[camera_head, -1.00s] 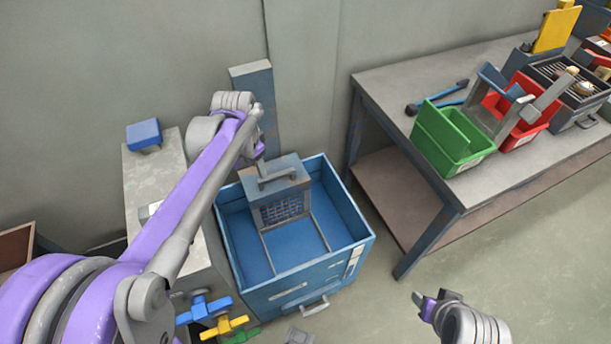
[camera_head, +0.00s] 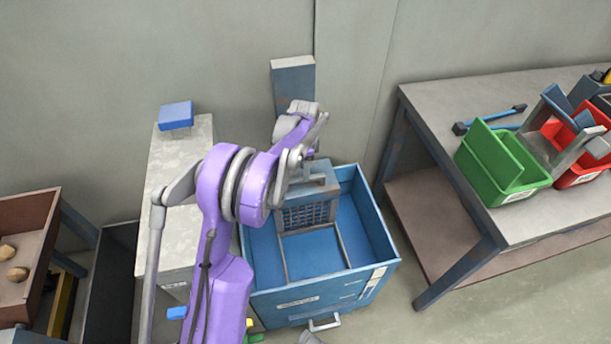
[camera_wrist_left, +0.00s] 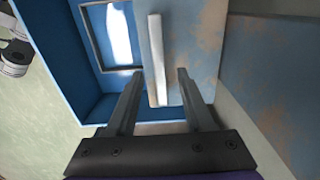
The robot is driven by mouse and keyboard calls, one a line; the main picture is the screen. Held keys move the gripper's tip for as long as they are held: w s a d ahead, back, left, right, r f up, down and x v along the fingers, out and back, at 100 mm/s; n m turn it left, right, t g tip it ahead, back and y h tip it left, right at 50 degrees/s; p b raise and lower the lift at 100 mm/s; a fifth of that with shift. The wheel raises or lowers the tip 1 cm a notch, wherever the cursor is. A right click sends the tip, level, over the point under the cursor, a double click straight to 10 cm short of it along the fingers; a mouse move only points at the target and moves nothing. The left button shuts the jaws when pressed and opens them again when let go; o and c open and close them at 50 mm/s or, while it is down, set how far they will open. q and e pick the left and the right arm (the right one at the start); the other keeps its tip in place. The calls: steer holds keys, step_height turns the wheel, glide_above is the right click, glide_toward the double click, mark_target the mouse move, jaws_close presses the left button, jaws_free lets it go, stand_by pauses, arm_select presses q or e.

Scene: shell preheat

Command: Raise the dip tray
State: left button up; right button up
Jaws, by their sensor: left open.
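The dip tray, a grey-blue carrier with a mesh front (camera_head: 308,216), stands at the back of the open blue tank (camera_head: 385,232). In the left wrist view a pale bar handle (camera_wrist_left: 157,60) runs along the carrier's flat, worn plate (camera_wrist_left: 190,45). My left gripper (camera_wrist_left: 160,72) is open, with one finger on each side of the handle's line. I cannot tell whether the fingers touch it. In the head view my left arm reaches over the tank and partly covers the carrier and the gripper. My right gripper is out of view.
A grey post (camera_head: 293,85) stands behind the tank against the wall. A grey cabinet with a blue block (camera_head: 176,115) is on the left. A workbench on the right holds a green bin (camera_head: 500,165) and a red bin (camera_head: 583,172). A brown tray (camera_head: 35,250) is at far left.

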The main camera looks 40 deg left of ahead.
arm_select(q)
steer(key=shift+f, duration=1.7)
jaws_close()
